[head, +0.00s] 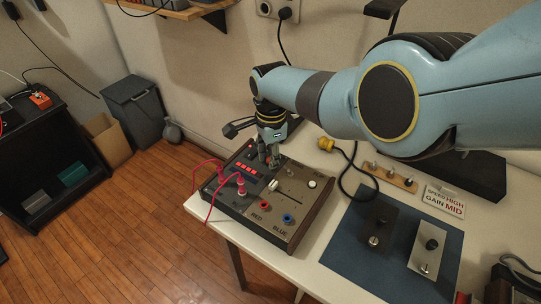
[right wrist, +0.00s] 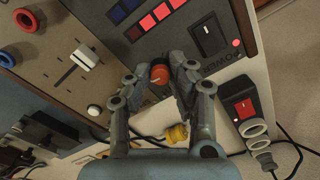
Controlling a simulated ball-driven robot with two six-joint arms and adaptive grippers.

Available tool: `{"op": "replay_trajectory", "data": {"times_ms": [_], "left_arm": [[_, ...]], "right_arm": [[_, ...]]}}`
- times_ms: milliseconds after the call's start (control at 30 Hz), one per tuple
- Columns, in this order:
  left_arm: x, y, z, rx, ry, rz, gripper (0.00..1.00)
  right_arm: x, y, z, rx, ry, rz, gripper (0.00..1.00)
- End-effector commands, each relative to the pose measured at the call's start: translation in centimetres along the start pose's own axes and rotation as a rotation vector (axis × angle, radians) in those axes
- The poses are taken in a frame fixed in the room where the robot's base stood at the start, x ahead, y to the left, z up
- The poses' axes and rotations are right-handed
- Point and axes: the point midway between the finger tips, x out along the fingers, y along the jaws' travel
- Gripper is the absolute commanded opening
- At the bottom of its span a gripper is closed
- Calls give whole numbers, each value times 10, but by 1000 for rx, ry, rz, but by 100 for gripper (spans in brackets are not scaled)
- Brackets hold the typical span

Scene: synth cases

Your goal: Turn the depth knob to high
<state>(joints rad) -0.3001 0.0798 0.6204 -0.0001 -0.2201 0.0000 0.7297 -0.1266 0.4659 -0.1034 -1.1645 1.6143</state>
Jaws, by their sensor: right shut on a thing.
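My right gripper (head: 268,158) reaches down onto the far part of the control box (head: 247,211). In the right wrist view its fingers (right wrist: 160,84) are closed on a round orange-red knob (right wrist: 160,73) with a pale pointer mark. The fingers cover its sides, and I cannot read a depth label beside it. In the head view the gripper hides this knob. A white slider (right wrist: 84,57) and a round white button (right wrist: 95,110) are on the same box. My left gripper is not in view.
Red cables (head: 207,206) plug into the box's left part; red (head: 264,205) and blue (head: 288,218) sockets are at its front. A sign (head: 444,200) reads "SPEED HIGH, GAIN MID". A blue mat (head: 345,256) holds two knobbed plates. A yellow plug (head: 326,144) lies behind.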

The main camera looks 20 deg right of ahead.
Motion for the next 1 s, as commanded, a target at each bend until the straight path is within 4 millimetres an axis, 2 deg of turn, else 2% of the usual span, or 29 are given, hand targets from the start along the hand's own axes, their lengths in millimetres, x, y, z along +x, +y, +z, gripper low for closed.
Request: {"op": "replay_trajectory", "data": {"times_ms": [500,700,1000], "left_arm": [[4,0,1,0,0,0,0],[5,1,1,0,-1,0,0],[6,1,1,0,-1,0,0]], "right_arm": [[0,-1,1,452,13,-1,0],[0,-1,1,569,17,-1,0],[0,-1,1,654,20,-1,0]]}}
